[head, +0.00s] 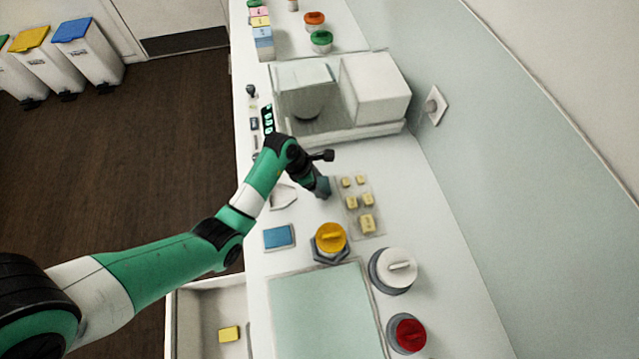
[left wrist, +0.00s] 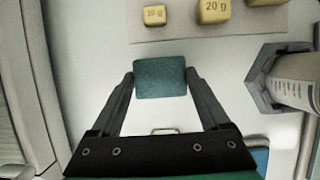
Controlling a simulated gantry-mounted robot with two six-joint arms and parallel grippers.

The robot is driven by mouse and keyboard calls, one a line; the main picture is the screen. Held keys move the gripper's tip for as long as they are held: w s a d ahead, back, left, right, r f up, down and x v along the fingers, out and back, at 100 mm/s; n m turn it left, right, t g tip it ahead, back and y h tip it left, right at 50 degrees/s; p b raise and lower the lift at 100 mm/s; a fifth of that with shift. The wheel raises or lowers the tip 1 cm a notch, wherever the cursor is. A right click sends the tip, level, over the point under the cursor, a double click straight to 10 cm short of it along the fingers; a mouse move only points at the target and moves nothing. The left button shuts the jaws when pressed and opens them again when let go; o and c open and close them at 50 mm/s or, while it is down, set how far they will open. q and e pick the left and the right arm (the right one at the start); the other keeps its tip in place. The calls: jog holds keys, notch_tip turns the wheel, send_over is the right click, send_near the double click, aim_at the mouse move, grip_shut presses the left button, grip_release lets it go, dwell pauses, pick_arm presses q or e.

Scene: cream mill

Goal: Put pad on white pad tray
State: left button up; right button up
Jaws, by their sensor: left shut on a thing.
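My left gripper (head: 321,188) is over the white counter, just left of the board of yellow weights. In the left wrist view its two fingers are shut on a dark teal pad (left wrist: 160,77), one finger on each side. Whether the pad touches the counter, I cannot tell. A small white angular piece (head: 283,197) lies on the counter to the left of the gripper; I cannot tell whether it is the white pad tray. A blue pad-like square (head: 278,237) with a grey rim lies nearer. My right gripper is not in view.
Yellow weights stand on a pale board (head: 370,220). A yellow-lidded jar (head: 331,238) in a hexagonal holder, a white-lidded jar (head: 394,269) and a red-lidded jar (head: 407,334) stand nearer. A pale green mat (head: 325,315) covers the near counter. A white machine (head: 377,88) stands behind.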

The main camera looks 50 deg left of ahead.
pick_arm(q)
jog(key=shift+f, duration=0.1)
jog(key=o, duration=1.3)
jog(key=shift+s+r, duration=0.1)
jog(key=shift+r, duration=0.3)
jog(key=p+v, duration=0.4)
jog(key=v, duration=0.7)
jog(key=shift+r, duration=0.2)
